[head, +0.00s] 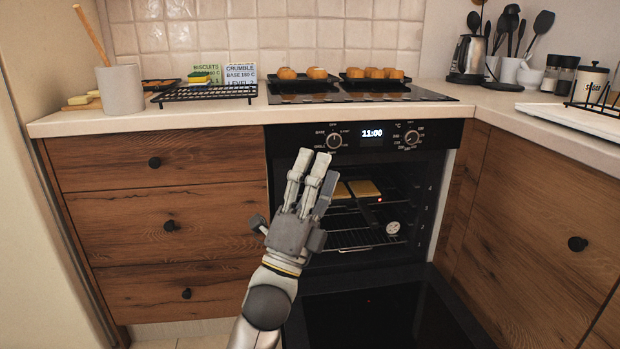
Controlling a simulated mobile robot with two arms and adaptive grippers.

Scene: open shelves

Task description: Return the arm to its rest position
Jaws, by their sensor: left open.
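My left gripper (315,168) is raised in front of the open oven, in the middle of the head view. Its arm comes up from the bottom edge, and its grey fingers point up towards the oven's control panel. The fingers are open and nothing shows between them. The hand covers the left part of the oven opening. My right gripper is not in view.
The oven door (385,318) is folded down, low in front. Inside, flat yellowish pieces (364,188) lie above a wire rack (352,238). The worktop (195,115) holds a cooling rack, trays of buns (375,73) and a utensil pot (121,90).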

